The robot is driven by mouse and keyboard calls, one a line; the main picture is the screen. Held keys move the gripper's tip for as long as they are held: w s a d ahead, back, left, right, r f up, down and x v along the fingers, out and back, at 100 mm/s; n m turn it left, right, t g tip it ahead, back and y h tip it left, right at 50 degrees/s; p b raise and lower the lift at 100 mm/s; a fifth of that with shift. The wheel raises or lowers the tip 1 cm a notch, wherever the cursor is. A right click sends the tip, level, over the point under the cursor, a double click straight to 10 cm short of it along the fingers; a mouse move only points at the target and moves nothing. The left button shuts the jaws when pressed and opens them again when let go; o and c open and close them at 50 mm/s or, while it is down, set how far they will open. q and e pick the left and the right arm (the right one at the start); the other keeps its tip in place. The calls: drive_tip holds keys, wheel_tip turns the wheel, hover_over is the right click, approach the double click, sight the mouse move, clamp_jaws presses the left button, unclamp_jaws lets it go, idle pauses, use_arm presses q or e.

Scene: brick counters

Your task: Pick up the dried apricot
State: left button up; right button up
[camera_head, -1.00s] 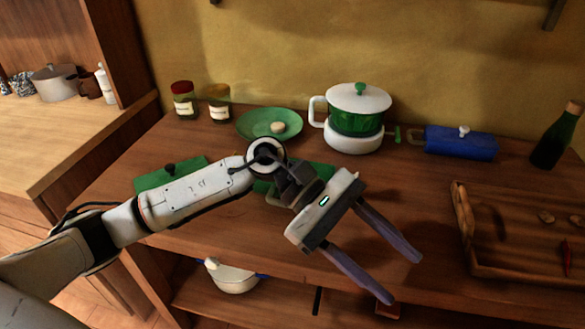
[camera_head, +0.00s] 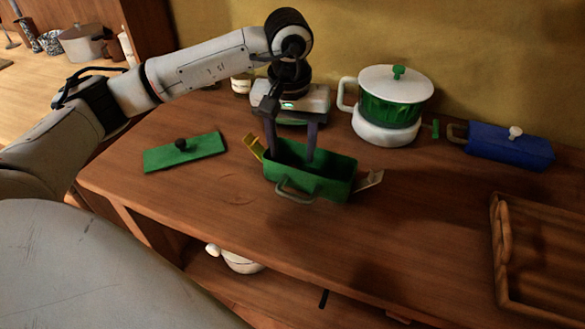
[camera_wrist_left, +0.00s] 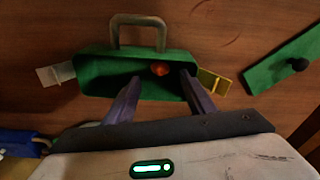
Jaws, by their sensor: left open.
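The dried apricot, a small orange piece (camera_wrist_left: 160,69), lies inside the open green box (camera_wrist_left: 108,85) in the left wrist view. In the head view, the box (camera_head: 330,187) stands on the counter with a grey handle facing front, and its walls hide the apricot. My left gripper (camera_head: 292,158) points down over the box with its dark fingers reaching into the opening. In the left wrist view, the open fingers (camera_wrist_left: 159,80) are spread, with the apricot seen between and just beyond their tips. Nothing is held. My right gripper is out of view.
A green lid with a dark knob (camera_head: 185,152) lies left of the box. A yellow clip (camera_head: 253,146) and a pale clip (camera_head: 369,181) stick out from its ends. Behind are a green-and-white pot (camera_head: 392,97) and blue container (camera_head: 508,148); a wooden tray (camera_head: 505,255) is at right.

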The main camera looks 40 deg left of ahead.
use_arm(q)
wheel_tip(320, 180, down, 5)
drive_tip(key=shift+w+a+r+p, duration=0.1)
drive_tip(key=shift+w+p, duration=0.05)
drive_tip(key=shift+p, duration=0.15)
drive_tip(key=c, duration=1.1)
